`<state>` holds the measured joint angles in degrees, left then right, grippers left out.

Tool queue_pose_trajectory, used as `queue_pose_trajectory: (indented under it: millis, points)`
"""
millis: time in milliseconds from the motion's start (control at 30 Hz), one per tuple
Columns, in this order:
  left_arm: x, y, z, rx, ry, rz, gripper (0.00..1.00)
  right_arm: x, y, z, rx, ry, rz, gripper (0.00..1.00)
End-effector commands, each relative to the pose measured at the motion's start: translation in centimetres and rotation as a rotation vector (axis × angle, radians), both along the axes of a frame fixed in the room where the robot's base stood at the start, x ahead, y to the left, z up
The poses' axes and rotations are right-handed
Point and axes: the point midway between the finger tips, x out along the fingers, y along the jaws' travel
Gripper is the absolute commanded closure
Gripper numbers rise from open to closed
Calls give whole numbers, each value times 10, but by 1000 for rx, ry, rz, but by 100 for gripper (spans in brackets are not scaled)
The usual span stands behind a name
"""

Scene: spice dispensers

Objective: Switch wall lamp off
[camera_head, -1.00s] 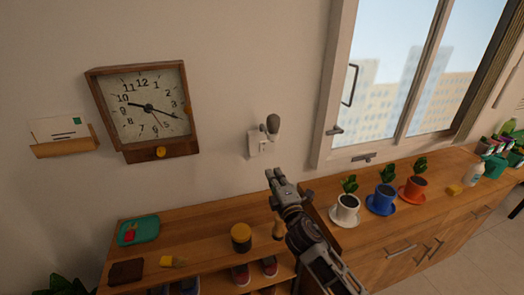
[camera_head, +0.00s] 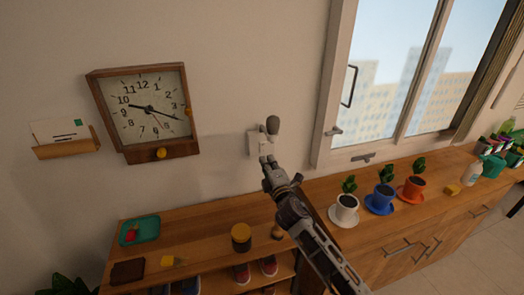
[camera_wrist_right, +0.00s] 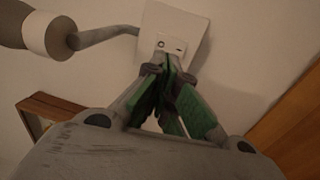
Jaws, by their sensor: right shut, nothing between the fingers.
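The wall lamp is a small white plate (camera_head: 253,144) on the wall with a grey lamp head (camera_head: 272,124) on its right side. In the right wrist view the plate (camera_wrist_right: 180,25) is straight ahead, and the lamp's bent arm and head (camera_wrist_right: 42,32) reach out to the left. A small switch area (camera_wrist_right: 171,46) shows on the plate just beyond my fingertips. My right gripper (camera_head: 267,161) is shut and empty, its tips at the plate's lower part. In the wrist view its fingertips (camera_wrist_right: 168,66) overlap the plate's lower edge; I cannot tell if they touch. My left gripper is out of view.
A wall clock (camera_head: 147,110) hangs to the left, with a letter holder (camera_head: 66,149) beside it. The window frame (camera_head: 322,120) is close on the right.

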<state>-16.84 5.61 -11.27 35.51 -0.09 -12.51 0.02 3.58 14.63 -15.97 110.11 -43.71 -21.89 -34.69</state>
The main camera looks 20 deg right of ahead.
Motion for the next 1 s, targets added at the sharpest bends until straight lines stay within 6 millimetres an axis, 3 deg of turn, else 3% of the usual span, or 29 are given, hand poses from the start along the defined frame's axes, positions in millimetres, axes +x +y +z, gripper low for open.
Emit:
queue_pose_trajectory:
  millis: [600, 1000]
  points:
    - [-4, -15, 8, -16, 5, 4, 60, 53, 2, 8, 1, -1, 0, 100]
    - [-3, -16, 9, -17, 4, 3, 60, 66, 3, 8, 1, 0, 0, 100]
